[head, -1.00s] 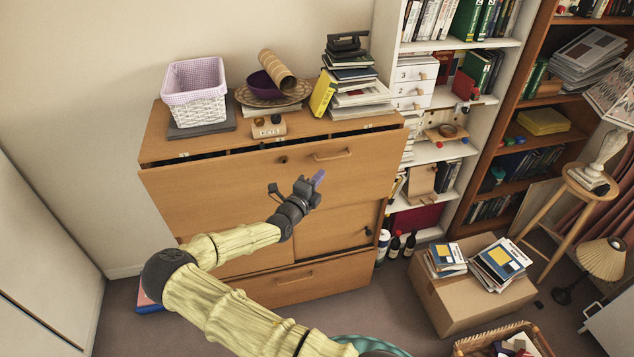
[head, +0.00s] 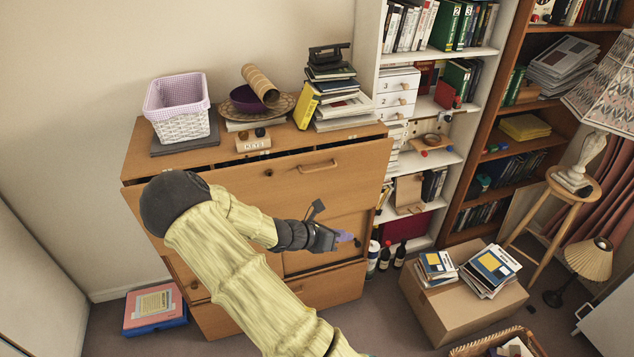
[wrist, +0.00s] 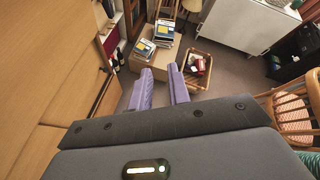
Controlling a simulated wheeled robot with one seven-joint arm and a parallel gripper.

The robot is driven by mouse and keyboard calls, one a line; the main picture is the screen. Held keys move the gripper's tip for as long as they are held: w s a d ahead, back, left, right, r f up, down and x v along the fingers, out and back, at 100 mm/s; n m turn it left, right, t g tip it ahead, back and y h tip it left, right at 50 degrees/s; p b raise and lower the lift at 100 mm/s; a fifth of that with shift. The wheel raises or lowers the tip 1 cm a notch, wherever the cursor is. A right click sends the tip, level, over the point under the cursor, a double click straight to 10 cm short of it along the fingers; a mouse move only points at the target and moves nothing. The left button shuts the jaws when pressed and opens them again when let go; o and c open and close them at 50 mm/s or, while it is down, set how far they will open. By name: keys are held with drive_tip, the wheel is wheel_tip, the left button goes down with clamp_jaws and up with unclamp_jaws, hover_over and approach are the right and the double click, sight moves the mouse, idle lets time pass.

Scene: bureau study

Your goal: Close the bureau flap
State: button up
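The bureau (head: 340,285) is a light wood cabinet against the wall. Its flap (head: 300,190), with a wooden handle (head: 318,166) and a small dark lock, stands nearly upright. A dark gap shows between the flap's upper edge and the bureau top. My gripper (head: 350,238), with purple fingers, is low in front of the bureau's right side, below the handle. My arm hides part of the flap's left and lower area. In the wrist view the fingers (wrist: 160,88) are a little apart with nothing between them, and wood panels fill the left side.
A white basket (head: 180,125), a purple bowl and stacked books (head: 340,95) stand on the bureau. Bottles (head: 393,255) and a cardboard box (head: 440,305) with books are on the floor at right. A pink and blue stack (head: 155,308) lies at the bureau's left foot.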

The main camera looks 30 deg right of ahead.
drive_tip(key=s+a+r+m+t+y+b, duration=0.1)
drive_tip(key=s+a+r+m+y, duration=0.2)
drive_tip(key=a+m, duration=0.4)
drive_tip(key=s+a+r+m+t+y, duration=0.1)
drive_tip(key=s+a+r+m+y, duration=0.2)
drive_tip(key=a+m, duration=0.4)
drive_tip(key=s+a+r+m+y+b, duration=0.1)
drive_tip(key=s+a+r+m+y, duration=0.2)
drive_tip(key=s+a+m+y, duration=0.2)
drive_tip(key=a+m+y, duration=0.1)
drive_tip(key=a+m, duration=0.1)
drive_tip(key=m, duration=0.1)
drive_tip(key=shift+s+a+r+t+b, duration=0.15)
drive_tip(key=shift+s+r+t+b, duration=0.15)
drive_tip(key=shift+t, duration=0.1)
drive_tip(key=shift+w+a, duration=0.1)
